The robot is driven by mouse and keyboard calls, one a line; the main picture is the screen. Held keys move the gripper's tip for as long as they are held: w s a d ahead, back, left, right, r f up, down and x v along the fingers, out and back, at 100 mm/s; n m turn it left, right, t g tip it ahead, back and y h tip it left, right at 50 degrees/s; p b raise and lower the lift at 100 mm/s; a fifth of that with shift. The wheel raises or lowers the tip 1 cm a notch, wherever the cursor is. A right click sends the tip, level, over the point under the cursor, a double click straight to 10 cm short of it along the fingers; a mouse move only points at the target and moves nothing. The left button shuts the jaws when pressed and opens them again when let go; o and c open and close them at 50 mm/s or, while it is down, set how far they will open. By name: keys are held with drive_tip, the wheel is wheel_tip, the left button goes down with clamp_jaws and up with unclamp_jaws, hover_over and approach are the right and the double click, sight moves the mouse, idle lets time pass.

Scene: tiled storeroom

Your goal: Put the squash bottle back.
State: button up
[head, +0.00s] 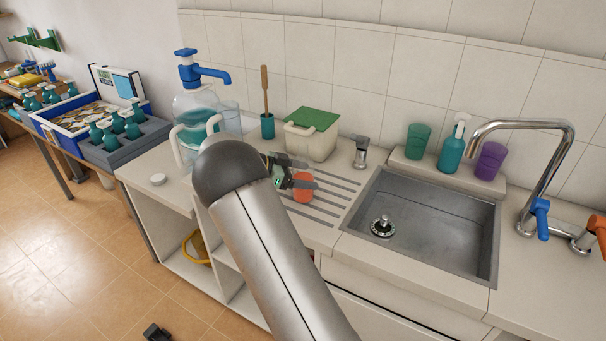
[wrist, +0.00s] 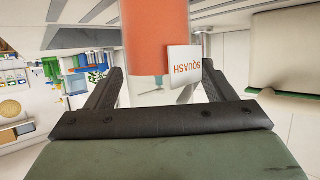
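The squash bottle shows in the head view as an orange body (head: 302,188) at the ridged draining board, left of the sink. My gripper (head: 289,179) is right at it, partly hidden behind my arm. In the wrist view, the orange bottle (wrist: 158,35) fills the space between my two dark fingers (wrist: 162,80), and a white label reading SQUASH (wrist: 184,67) is on its right side. The fingers flank the bottle closely. Whether they press on it is not clear, nor whether its base rests on the board.
A white tub with green lid (head: 312,133), a brush in a teal cup (head: 267,126) and a blue-pumped water jug (head: 195,108) stand behind. The steel sink (head: 430,225) lies right, with teal cup (head: 418,140), soap bottle (head: 452,148) and purple cup (head: 489,160) behind it.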

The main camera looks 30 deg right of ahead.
drive_tip(key=shift+r, duration=0.1)
drive_tip(key=b+v, duration=0.2)
drive_tip(key=v, duration=1)
